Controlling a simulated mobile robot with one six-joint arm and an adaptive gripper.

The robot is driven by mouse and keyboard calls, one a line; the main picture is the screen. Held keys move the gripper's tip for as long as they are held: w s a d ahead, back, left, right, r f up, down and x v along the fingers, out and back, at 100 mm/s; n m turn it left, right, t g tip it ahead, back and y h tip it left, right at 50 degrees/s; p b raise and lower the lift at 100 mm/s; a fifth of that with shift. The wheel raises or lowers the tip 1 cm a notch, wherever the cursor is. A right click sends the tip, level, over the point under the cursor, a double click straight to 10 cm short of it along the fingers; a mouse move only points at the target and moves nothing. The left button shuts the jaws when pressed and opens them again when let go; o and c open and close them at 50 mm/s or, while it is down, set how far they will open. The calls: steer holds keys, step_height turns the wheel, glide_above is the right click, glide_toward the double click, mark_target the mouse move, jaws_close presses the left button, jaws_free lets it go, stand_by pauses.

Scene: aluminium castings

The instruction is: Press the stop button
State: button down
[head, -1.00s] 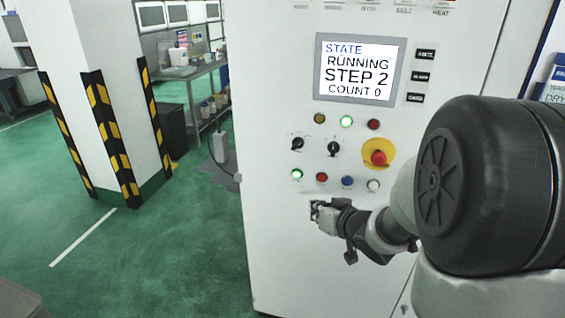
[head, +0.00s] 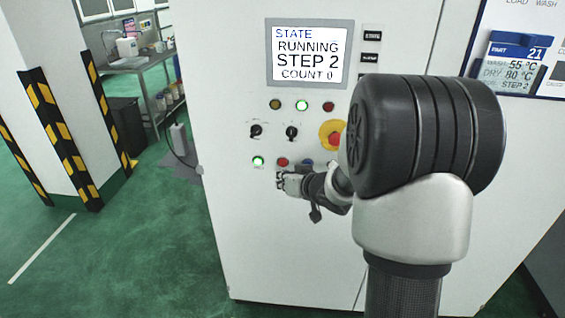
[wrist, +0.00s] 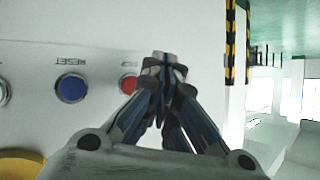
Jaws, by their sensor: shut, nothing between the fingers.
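The control panel's lower row holds a small red button (head: 283,162), between a lit green button (head: 258,160) and a blue one. In the wrist view, which is upside down, the red button (wrist: 129,85) is partly covered by my gripper and its label is mostly hidden. My gripper (head: 280,182) is shut and empty, just below the red button in the head view. In the wrist view my gripper's tips (wrist: 163,57) appear right of the red button. I cannot tell whether they touch the panel. The screen (head: 310,54) reads RUNNING, STEP 2, COUNT 0.
A red mushroom button on a yellow disc (head: 327,130) sits above right, partly behind my arm. Two black knobs (head: 256,131) are above the row. The blue RESET button (wrist: 72,88) is beside the red one. Green floor is open at left, near a striped pillar (head: 45,110).

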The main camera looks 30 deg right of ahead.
steer(key=shift+w+d+p, duration=0.5)
steer(key=shift+w+d, duration=0.15)
steer(key=shift+w, duration=0.3)
steer(key=shift+w, duration=0.1)
stand_by(0.8)
steer(key=shift+w+d+p, duration=0.25)
steer(key=shift+p, duration=0.2)
steer(key=shift+w+d+p, duration=0.25)
steer(key=shift+w+p, duration=0.1)
steer(key=shift+p, duration=0.05)
stand_by(0.5)
steer(key=shift+s+a, duration=0.5)
steer(key=shift+s, duration=0.2)
steer(key=shift+s+a+b, duration=0.3)
steer(key=shift+s+a, duration=0.4)
steer(key=shift+s, duration=0.35)
steer(key=shift+s+a+b, duration=0.3)
steer(key=shift+s+a, duration=0.4)
steer(key=shift+s, duration=0.3)
